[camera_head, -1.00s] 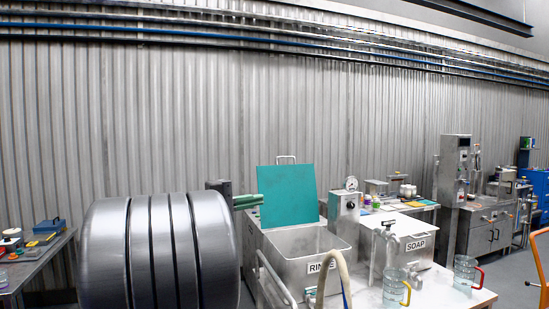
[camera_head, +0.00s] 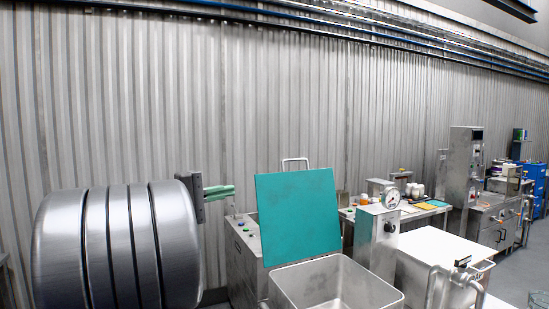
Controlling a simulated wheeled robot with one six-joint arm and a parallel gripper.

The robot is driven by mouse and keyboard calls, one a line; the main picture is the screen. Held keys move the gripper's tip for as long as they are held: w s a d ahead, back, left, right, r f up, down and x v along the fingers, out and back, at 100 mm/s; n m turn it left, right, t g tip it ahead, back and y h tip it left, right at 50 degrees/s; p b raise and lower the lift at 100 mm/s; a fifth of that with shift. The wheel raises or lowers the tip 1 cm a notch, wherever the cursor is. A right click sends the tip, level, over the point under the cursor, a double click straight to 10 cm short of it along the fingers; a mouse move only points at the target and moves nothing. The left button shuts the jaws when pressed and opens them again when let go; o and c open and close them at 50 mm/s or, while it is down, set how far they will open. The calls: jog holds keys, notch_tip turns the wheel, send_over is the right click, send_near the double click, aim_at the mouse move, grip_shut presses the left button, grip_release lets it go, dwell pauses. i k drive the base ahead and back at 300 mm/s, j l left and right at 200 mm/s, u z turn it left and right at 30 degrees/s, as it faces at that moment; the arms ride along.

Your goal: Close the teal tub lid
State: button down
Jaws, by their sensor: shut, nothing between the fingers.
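The teal lid (camera_head: 298,222) stands open, nearly upright, at the back of a steel tub (camera_head: 345,284). A metal handle (camera_head: 295,163) sits on the lid's top edge. The tub's open inside shows, and the bottom of the picture cuts off its front. My gripper (camera_head: 232,190) has a dark body and green fingers pointing right. It is shut and empty, left of the lid at about its upper half in the picture, with a gap between fingertips and lid. My large grey banded arm link fills the lower left.
A steel control box with colored buttons (camera_head: 240,240) stands left of the tub. A box with a round gauge (camera_head: 391,198) stands to its right. A second tub with a flat pale cover (camera_head: 445,256) is farther right. Benches with small items line the corrugated wall.

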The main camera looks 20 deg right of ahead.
aim_at(299, 218)
jog(key=i+z, duration=0.1)
jog(key=i, duration=0.7)
jog(key=i+j, duration=0.15)
jog(key=i, duration=0.7)
jog(key=i+z, duration=0.15)
jog(key=z, duration=0.6)
